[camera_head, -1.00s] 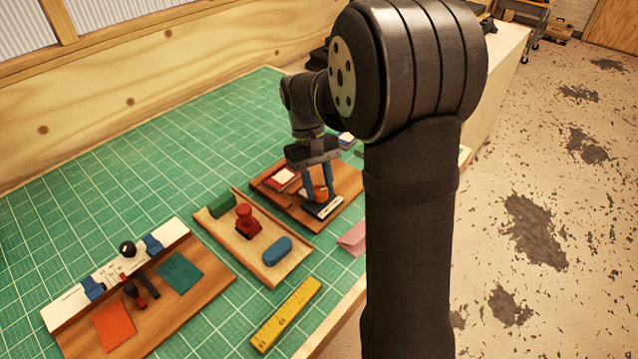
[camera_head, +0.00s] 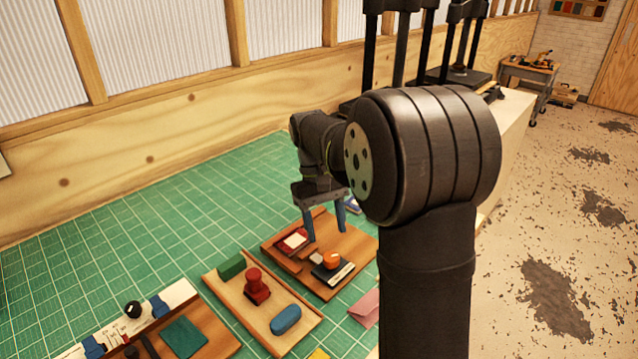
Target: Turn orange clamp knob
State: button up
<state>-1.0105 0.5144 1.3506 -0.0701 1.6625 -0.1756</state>
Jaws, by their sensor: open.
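The orange clamp knob (camera_head: 332,260) sits on a dark clamp block (camera_head: 338,272) with a pale label strip on its front. The block rests on a wooden board (camera_head: 352,241) on the green mat. My gripper (camera_head: 325,236) points down with its two blue fingers apart and nothing between them. In the picture the fingertips are just above and behind the knob, apart from it. The knob's top is in plain view; any mark on it is too small to read.
A red-and-white pad (camera_head: 293,241) lies on the same board. A wooden tray (camera_head: 221,282) to the left holds a red stamp (camera_head: 256,284), a green block (camera_head: 231,266) and a blue block (camera_head: 286,319). A pink card (camera_head: 367,306) lies to the right. The green mat (camera_head: 140,235) behind is mostly clear.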

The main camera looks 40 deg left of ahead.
aim_at(331, 256)
jog(key=v, duration=1.1)
jog(key=shift+a, duration=0.1)
jog(key=x, duration=1.7)
jog(key=shift+d+f, duration=0.1)
jog(key=shift+d, duration=0.15)
